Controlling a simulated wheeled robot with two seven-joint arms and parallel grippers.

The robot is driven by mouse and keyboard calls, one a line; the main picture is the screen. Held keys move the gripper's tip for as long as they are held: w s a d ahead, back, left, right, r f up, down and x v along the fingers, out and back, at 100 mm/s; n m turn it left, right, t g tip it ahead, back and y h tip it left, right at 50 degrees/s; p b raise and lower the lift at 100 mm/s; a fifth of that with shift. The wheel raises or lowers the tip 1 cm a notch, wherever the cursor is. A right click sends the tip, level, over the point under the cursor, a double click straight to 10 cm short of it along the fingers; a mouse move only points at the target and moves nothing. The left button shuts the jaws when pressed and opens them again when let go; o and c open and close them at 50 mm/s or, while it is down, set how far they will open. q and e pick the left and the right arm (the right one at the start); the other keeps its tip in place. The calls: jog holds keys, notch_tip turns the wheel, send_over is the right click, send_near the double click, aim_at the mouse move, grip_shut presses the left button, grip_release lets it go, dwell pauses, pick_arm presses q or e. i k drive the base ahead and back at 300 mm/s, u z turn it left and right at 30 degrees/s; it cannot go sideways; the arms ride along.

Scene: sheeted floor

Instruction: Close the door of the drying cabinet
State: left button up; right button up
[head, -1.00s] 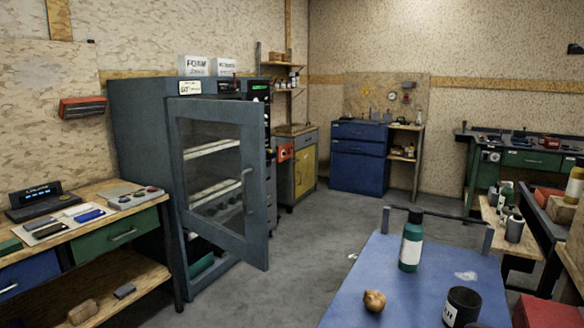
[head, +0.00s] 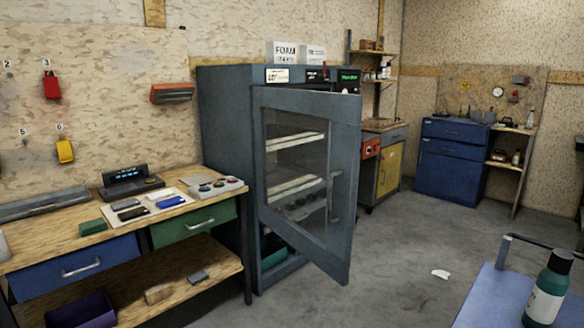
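The drying cabinet (head: 222,140) is a tall grey-blue cabinet standing against the back wall, left of centre in the head view. Its door (head: 347,175) has a glass window and a vertical handle (head: 335,197) near its right edge. The door stands open, swung out into the room, with its free edge toward the right. Pale shelves show through the glass, and a green bin (head: 272,250) shows low inside. Neither of my grippers is in view.
A wooden workbench (head: 60,250) with drawers stands left of the cabinet, close to it. A blue table (head: 500,300) with a green bottle (head: 547,290) is at the lower right. Grey floor (head: 390,270) is clear between them, apart from a small white scrap (head: 440,274).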

aim_at(333, 258)
jog(key=u, duration=0.55)
jog(key=k, duration=0.65)
jog(key=u, duration=0.6)
jog(key=i, duration=1.75)
jog(key=z, duration=1.15)
jog(key=i, duration=1.2)
jog(key=z, duration=0.95)
